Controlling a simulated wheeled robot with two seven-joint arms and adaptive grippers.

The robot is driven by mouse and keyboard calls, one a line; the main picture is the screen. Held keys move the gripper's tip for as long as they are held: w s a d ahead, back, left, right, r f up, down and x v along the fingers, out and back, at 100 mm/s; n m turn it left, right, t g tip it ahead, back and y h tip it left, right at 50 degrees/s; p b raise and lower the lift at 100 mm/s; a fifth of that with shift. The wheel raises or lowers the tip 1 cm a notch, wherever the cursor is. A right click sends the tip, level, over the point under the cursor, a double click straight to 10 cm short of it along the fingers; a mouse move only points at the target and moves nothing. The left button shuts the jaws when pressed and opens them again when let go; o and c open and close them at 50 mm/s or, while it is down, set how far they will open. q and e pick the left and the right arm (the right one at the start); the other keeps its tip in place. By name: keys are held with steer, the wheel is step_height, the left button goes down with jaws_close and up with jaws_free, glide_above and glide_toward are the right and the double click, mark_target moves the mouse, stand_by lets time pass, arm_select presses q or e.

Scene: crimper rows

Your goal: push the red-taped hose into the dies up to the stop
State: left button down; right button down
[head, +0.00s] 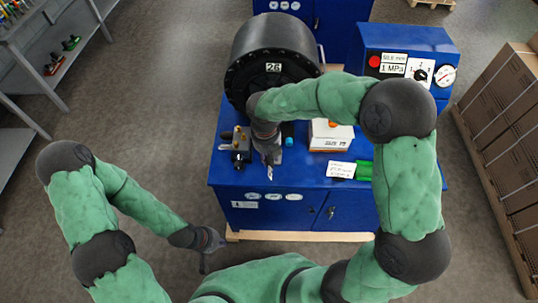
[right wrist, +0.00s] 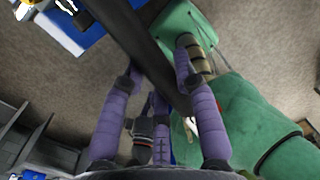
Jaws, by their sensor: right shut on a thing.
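The crimper (head: 273,50) is a large black drum marked 26 on the blue bench. Its die opening is hidden behind my right forearm in the head view. My right gripper (head: 269,158) is low in front of the drum, over the bench. In the right wrist view its purple fingers (right wrist: 165,95) are shut around a thick black hose (right wrist: 135,45), which runs diagonally between them. No red tape can be made out clearly on the hose, and its depth in the dies is hidden. My left gripper (head: 213,245) hangs low, left of the bench; its opening is too small to judge.
A dark block (head: 240,150) stands on the bench left of my right gripper. A blue control box (head: 405,65) stands behind. Shelving (head: 40,50) is left; stacked cartons are right.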

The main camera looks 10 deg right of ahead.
steer(key=shift+d+f+t+b, duration=0.1)
steer(key=shift+f+t+b, duration=0.3)
steer(key=shift+f+b, duration=0.55)
steer(key=shift+w+r, duration=0.1)
steer(key=shift+r, duration=0.2)
stand_by(0.4)
steer(key=shift+w+d+p, duration=0.25)
steer(key=shift+w+p, duration=0.05)
steer(key=shift+w, duration=0.45)
steer(key=shift+w+d+p, duration=0.2)
steer(key=shift+w+p, duration=0.15)
steer(key=shift+w, duration=0.4)
steer(key=shift+w+d+p, duration=0.25)
steer(key=shift+w+p, duration=0.05)
steer(key=shift+w, duration=0.45)
steer(key=shift+w+d+p, duration=0.2)
steer(key=shift+w+p, duration=0.1)
steer(key=shift+w, duration=0.45)
steer(key=shift+w+d+p, duration=0.2)
steer(key=shift+w+p, duration=0.1)
steer(key=shift+w, duration=0.45)
steer(key=shift+r, duration=0.1)
steer(key=shift+w+r+p, duration=0.15)
steer(key=shift+r+p, duration=0.7)
steer(key=shift+p, duration=0.5)
jaws_free()
steer(key=shift+f, duration=0.15)
